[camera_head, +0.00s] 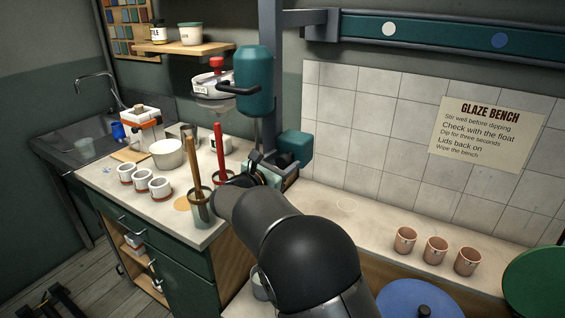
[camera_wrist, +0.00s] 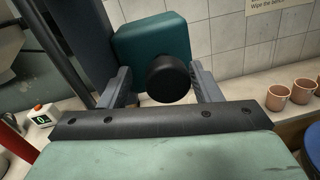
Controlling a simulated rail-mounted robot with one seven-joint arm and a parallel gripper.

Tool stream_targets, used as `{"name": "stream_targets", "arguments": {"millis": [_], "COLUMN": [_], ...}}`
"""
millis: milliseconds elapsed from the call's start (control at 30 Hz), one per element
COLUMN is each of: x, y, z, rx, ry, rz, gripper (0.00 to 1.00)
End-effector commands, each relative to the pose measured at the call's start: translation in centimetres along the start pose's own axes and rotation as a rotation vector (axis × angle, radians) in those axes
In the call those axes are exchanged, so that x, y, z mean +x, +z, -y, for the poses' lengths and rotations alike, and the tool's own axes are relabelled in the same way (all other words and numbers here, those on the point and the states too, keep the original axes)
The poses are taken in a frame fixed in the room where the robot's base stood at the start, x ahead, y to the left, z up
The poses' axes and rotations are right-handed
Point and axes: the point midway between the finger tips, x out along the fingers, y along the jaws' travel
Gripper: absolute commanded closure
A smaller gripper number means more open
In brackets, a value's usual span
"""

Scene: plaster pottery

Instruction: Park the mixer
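The mixer's teal motor body (camera_head: 254,82), with a black handle on its left, is up on the grey post above the bench. Lower on the post is a teal box (camera_head: 294,147). A teal box with a round black knob (camera_wrist: 170,78) fills the upper middle of the wrist view. My gripper (camera_wrist: 161,72) is open, with one finger on each side of the knob and gaps between. In the head view my gripper (camera_head: 264,170) is by the post's foot, partly hidden by my arm.
A red-handled tool (camera_head: 219,150) and a wooden-handled one in a green jar (camera_head: 201,207) stand left of my gripper. White cups (camera_head: 142,180), a bowl (camera_head: 167,153) and a scale (camera_wrist: 41,115) share that bench. Terracotta cups (camera_head: 436,250) and lidded buckets (camera_head: 420,300) are at right.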

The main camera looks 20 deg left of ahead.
Motion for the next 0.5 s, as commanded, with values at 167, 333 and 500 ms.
{"name": "stream_targets", "arguments": {"millis": [167,333,500], "x": [0.1,-1.3,-4.8], "y": [0.0,-0.1,-0.2], "z": [0.1,0.1,0.1], "rx": [-0.001,0.000,0.000], "ry": [-0.004,-0.003,0.001], "rz": [0.001,0.000,0.000], "gripper": [0.42,0.42,0.42]}}
